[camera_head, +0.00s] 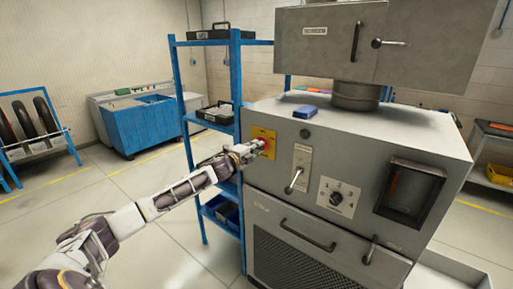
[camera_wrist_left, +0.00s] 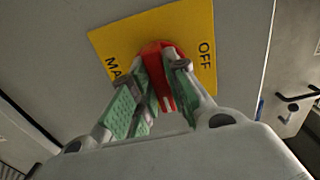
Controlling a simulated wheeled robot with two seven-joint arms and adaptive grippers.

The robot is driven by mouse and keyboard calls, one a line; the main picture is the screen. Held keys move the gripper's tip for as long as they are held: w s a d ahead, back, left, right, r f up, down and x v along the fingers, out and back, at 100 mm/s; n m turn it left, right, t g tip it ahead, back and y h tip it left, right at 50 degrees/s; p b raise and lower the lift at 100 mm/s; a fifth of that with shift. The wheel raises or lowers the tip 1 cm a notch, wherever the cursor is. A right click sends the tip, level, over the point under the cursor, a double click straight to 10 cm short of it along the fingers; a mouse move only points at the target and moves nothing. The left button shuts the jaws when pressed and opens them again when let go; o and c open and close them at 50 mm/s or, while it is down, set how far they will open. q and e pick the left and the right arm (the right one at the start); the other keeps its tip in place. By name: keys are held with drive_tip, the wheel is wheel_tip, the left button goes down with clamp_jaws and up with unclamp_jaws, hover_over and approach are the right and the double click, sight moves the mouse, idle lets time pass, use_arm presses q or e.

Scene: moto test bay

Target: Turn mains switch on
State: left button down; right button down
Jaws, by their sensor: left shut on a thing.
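The mains switch is a red knob (camera_head: 266,143) on a yellow plate (camera_head: 270,151) at the upper left of the grey machine's front panel. In the left wrist view the red knob (camera_wrist_left: 153,50) sits on the yellow plate (camera_wrist_left: 120,38), which reads "OFF" at its right and "MA" at its lower left. My left gripper (camera_head: 256,145) reaches in from the left. In the left wrist view its green-padded fingers (camera_wrist_left: 163,85) are shut on the red knob, one on each side. The fingers hide part of the knob and some lettering. My right gripper is not in view.
The grey machine (camera_head: 400,140) carries a lever (camera_head: 296,179), a rotary dial (camera_head: 337,197), a dark window (camera_head: 409,190) and a lower drawer handle (camera_head: 308,235). A blue shelf rack (camera_head: 237,80) stands close behind my left gripper.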

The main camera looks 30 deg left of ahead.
use_arm(q)
drive_tip(key=shift+f, duration=0.1)
idle(0.4)
drive_tip(key=c, duration=1.4)
unclamp_jaws()
drive_tip(key=shift+s, duration=0.15)
drive_tip(key=shift+s+a, duration=0.2)
drive_tip(key=shift+s, duration=2.7)
drive_tip(key=shift+s+a, duration=0.2)
drive_tip(key=shift+s, duration=2.65)
drive_tip(key=shift+n, duration=0.4)
